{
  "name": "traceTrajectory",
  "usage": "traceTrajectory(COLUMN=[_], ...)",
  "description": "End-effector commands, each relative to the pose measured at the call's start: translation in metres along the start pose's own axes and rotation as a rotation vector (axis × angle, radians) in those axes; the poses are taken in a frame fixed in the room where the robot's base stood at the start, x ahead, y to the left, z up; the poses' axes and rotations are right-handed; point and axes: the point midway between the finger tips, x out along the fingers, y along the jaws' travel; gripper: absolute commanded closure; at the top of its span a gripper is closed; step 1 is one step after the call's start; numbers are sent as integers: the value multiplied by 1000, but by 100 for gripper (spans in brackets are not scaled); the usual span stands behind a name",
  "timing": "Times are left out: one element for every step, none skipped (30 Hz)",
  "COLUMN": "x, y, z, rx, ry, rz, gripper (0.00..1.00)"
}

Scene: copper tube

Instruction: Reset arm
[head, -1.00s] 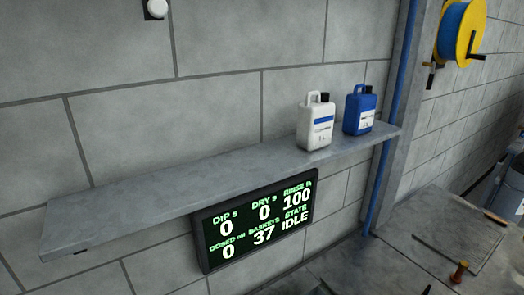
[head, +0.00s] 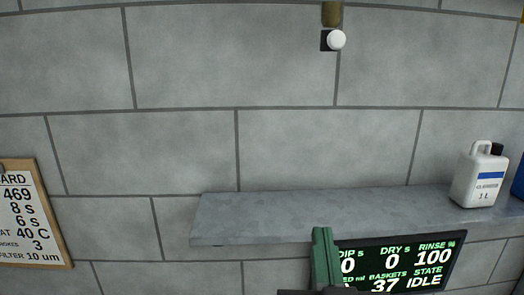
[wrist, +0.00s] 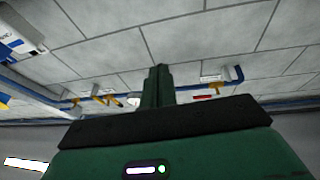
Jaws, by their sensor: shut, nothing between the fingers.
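My gripper (head: 322,234) rises from the bottom edge of the head view as a narrow green upright part, in front of the left end of the display panel. In the wrist view my gripper (wrist: 160,72) shows its green fingers together, with nothing between them, beyond a black bar and a green housing with a small lit strip. The fingers point at a grey block surface and touch nothing that I can see. The rest of my arm is out of the head view.
A grey shelf (head: 300,215) runs along the block wall, carrying a white jug (head: 478,178) and a partly cut-off blue one (head: 518,180). Below is the lit display (head: 400,265), reading IDLE. A notice board (head: 30,215) hangs at left. Blue pipes (wrist: 239,74) with yellow fittings show in the wrist view.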

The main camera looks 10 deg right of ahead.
Motion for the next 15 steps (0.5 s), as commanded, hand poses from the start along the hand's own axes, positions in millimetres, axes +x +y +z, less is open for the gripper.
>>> traceTrajectory(x=[-13,-23,-38,-51,-66,-59,-47,-41,-34,-28,-23,-16,-10,-5,1], y=[-35,-54,-79,-96,-111,-116,-114,-114,-114,-115,-115,-116,-117,-117,-118], z=[-28,-45,-68,-85,-102,-144,-167,-182,-202,-218,-232,-252,-267,-282,-300], rx=[13,22,38,54,71,77,74,74,75,76,77,78,79,80,81], ry=[71,114,175,221,266,286,278,275,274,273,272,271,270,269,268], rz=[-59,-92,-135,-169,-201,-209,-202,-201,-201,-202,-202,-203,-203,-204,-205], gripper=[100,100,100,100,100,100,100,100,100,100,100,100,100,100,100])
